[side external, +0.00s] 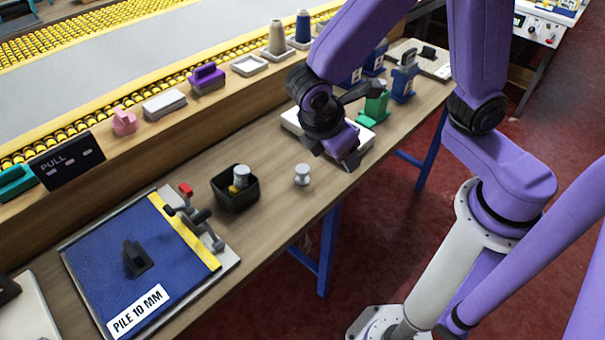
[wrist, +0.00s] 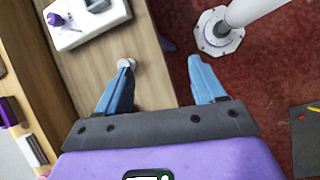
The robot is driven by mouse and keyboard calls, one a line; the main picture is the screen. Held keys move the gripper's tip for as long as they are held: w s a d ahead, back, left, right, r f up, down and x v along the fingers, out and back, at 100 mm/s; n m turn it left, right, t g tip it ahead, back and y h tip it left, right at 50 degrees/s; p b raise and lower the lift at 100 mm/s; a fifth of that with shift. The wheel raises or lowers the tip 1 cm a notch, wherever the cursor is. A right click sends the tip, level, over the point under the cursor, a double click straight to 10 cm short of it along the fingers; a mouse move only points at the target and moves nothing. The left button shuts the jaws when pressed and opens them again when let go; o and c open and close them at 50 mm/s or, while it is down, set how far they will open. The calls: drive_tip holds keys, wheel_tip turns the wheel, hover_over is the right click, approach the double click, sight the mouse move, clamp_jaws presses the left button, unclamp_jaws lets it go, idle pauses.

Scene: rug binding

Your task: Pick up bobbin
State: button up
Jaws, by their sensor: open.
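The bobbin, a small pale grey spool (side external: 302,175), stands upright on the bare wooden bench near its front edge. In the wrist view the bobbin (wrist: 127,63) shows as a light round top just beyond the left fingertip, partly covered by it. My gripper (side external: 345,160) is open and empty, pointing down above the bench, to the right of the bobbin in the side view and apart from it. In the wrist view the blue fingers of my gripper (wrist: 160,72) are spread wide, with the bench edge and red floor between them.
A black bin (side external: 236,196) holding spool-like parts stands left of the bobbin. A white plate (wrist: 97,28) lies near my gripper. A blue pile board (side external: 105,245) with a clamp is farther left. Bench around the bobbin is clear; its front edge is close.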

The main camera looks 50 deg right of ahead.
drive_tip(key=w+a+f+n+t+h, duration=0.1)
drive_tip(key=w+a+f+n+h, duration=0.1)
drive_tip(key=w+a+f+h, duration=0.3)
drive_tip(key=n+t+h, duration=0.2)
drive_tip(key=n+h, duration=0.1)
approach(301, 170)
drive_tip(key=x, duration=0.7)
drive_tip(key=shift+w+d+r, duration=0.1)
drive_tip(key=shift+d+r, duration=0.1)
drive_tip(key=shift+d, duration=0.15)
drive_tip(key=shift+y, duration=0.3)
drive_tip(key=shift+f+x, duration=0.25)
drive_tip(key=shift+x, duration=2.35)
drive_tip(key=shift+a, duration=0.1)
drive_tip(key=c, duration=1.1)
